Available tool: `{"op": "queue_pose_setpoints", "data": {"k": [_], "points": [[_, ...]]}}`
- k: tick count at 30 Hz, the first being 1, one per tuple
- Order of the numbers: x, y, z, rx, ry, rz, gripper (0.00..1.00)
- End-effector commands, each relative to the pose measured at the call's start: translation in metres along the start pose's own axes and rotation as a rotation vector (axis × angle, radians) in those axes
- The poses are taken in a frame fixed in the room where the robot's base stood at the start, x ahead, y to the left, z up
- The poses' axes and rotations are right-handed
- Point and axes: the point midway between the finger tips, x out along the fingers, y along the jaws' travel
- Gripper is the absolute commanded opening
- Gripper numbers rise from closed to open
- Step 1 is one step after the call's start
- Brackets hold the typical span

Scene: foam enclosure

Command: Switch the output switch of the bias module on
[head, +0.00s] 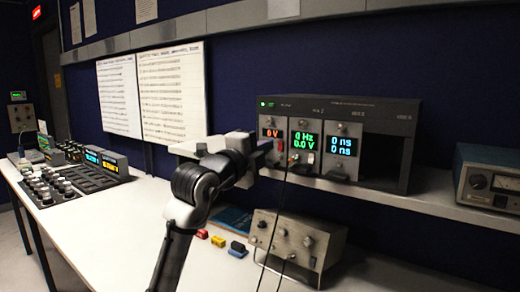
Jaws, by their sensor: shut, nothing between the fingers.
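The instrument rack (390,120) stands on the wall shelf and holds three plug-in modules side by side. The left module (270,121) has an orange display reading 0 V and looks like the bias module. The middle module (304,140) reads 0 Hz and 0.0 V in green. The right module (342,146) shows 0 ns twice in blue. My gripper (265,152) is shut and empty at the lower front of the left module. It hides much of that module's lower panel. The output switch cannot be clearly made out, nor whether my fingers touch it. A small red part (281,146) shows beside the fingers.
Dark cables hang from the modules past a beige box with knobs (300,241) on the bench. Small red, yellow and blue blocks (219,241) lie left of it. A meter unit (490,180) stands on the shelf at right. The white bench (110,225) is clear at front left.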

Motion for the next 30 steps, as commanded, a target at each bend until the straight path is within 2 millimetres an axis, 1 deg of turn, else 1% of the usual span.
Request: {"op": "queue_pose_setpoints", "data": {"k": [1, 2, 3, 9, 12, 15, 20, 30], "points": [[0.001, -0.001, -0.003, 0.001, 0.001, -0.001, 0.0], [-0.006, 0.0, -0.002, 0.002, -0.001, -0.003, 0.0], [-0.018, -0.001, -0.002, 0.003, -0.001, -0.003, 0.0], [-0.062, -0.013, -0.001, 0.001, -0.001, -0.002, 0.0], [-0.079, -0.018, -0.002, 0.002, -0.001, -0.001, 0.0], [-0.089, -0.022, -0.002, 0.002, -0.001, -0.001, 0.0], [-0.097, -0.025, -0.002, 0.001, 0.001, 0.001, 0.0], [-0.097, -0.025, -0.002, 0.0, 0.001, 0.0, 0.0]]}}
